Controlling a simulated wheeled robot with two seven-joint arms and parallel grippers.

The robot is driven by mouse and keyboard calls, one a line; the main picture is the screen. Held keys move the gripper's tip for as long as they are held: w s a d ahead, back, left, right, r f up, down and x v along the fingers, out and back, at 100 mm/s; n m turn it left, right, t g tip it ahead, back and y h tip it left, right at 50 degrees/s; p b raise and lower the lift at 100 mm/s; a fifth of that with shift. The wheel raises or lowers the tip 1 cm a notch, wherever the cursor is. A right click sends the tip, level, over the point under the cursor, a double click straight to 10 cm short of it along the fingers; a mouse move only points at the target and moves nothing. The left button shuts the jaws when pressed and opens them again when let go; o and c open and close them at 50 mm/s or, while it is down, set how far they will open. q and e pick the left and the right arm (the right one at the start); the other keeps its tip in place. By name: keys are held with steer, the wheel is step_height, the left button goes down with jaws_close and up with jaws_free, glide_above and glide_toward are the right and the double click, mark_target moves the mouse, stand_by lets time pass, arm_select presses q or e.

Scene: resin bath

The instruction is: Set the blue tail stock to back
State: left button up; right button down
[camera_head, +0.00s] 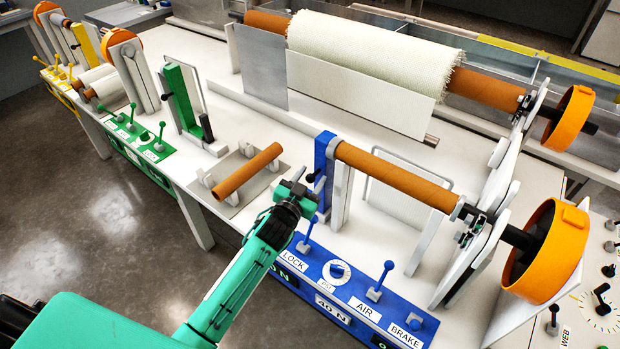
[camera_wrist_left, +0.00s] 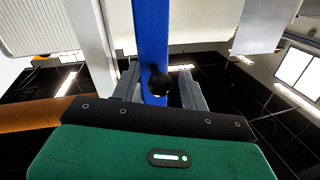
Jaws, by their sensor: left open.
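The blue tail stock (camera_head: 324,150) is an upright blue post at the left end of a brown core tube (camera_head: 395,178), with a small black knob on its side. My left gripper (camera_head: 306,187) is just left of the post, at the height of the knob. In the left wrist view the blue post (camera_wrist_left: 151,35) rises between my open fingers (camera_wrist_left: 160,88). The round black knob (camera_wrist_left: 159,84) lies between the fingertips there; I cannot tell whether they touch it. My right gripper is not in view.
A blue control panel (camera_head: 350,290) with levers stands below. A loose brown tube (camera_head: 247,171) lies on a cradle to the left. A green tail stock (camera_head: 182,100) stands further left. An orange handwheel (camera_head: 545,250) is at the tube's right end.

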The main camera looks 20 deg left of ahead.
arm_select(q)
jaws_close()
steer(key=w+a, duration=0.3)
steer(key=a, duration=0.5)
steer(key=shift+r, duration=0.15)
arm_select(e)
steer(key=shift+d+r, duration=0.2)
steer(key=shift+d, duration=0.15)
arm_select(q)
steer(key=shift+c, duration=0.7)
jaws_free()
steer(key=shift+o, duration=0.7)
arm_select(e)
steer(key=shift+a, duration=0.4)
arm_select(q)
steer(key=shift+s, duration=0.1)
